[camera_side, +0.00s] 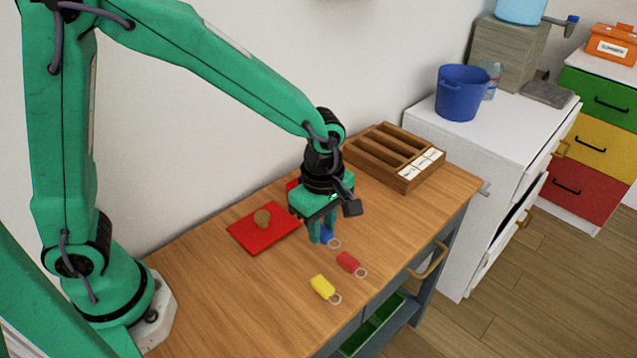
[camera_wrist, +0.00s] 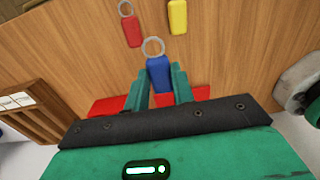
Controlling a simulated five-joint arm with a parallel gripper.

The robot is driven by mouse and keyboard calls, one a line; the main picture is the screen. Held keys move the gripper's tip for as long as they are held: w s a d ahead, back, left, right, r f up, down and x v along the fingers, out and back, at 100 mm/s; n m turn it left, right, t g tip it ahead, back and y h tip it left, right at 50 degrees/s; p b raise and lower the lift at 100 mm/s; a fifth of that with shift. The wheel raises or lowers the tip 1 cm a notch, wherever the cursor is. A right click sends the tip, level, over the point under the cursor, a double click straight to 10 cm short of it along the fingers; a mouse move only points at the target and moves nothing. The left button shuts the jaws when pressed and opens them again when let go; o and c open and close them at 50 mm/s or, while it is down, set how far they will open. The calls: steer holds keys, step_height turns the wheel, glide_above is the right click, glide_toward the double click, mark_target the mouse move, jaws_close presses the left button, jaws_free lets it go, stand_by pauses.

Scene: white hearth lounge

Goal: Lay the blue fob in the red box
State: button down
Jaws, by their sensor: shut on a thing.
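My gripper (camera_side: 320,238) is low over the middle of the table, shut on the blue fob (camera_side: 327,235). In the wrist view the blue fob (camera_wrist: 159,73) sits between my two fingers (camera_wrist: 160,78), its metal ring pointing away from the gripper. I cannot tell whether it touches the table. A flat red panel (camera_side: 258,235) with a round brown knob (camera_side: 262,217) lies left of my gripper. Another red piece (camera_side: 291,184) shows behind the gripper, mostly hidden, possibly the red box. Red also shows in the wrist view on both sides of my fingers.
A red fob (camera_side: 348,262) and a yellow fob (camera_side: 323,287) lie on the table (camera_side: 210,285) towards its front edge. A wooden compartment tray (camera_side: 395,157) with white labels stands at the back right. Bare tabletop lies at the left front.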

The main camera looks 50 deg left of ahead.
mark_target(323, 236)
steer(key=shift+s+d+r, duration=1.15)
steer(key=shift+s+d, duration=0.15)
steer(key=shift+s, duration=0.05)
steer(key=shift+w+m, duration=0.1)
steer(key=shift+m, duration=0.2)
steer(key=m, duration=0.3)
steer(key=shift+w+a+r+m, duration=0.25)
steer(key=shift+w+a+m, duration=0.05)
steer(key=shift+w+a, duration=0.1)
steer(key=m, duration=0.2)
steer(key=w+m, duration=0.1)
steer(key=m, duration=0.1)
steer(key=shift+a+r, duration=0.25)
steer(key=shift+a, duration=0.1)
steer(key=m, duration=0.4)
steer(key=shift+w+a+r, duration=0.3)
steer(key=shift+w+a, duration=0.05)
steer(key=m, duration=0.3)
steer(key=shift+w+a+r+m, duration=0.25)
steer(key=shift+w+a+m, duration=0.15)
steer(key=w+a+r+m, duration=0.1)
steer(key=a+m, duration=0.1)
steer(key=m, duration=0.8)
steer(key=w+a+r+m, duration=0.1)
steer(key=w+a+m, duration=0.1)
steer(key=m, duration=0.8)
steer(key=shift+w+a+r, duration=0.25)
steer(key=shift+w+r, duration=0.05)
steer(key=shift+r, duration=0.05)
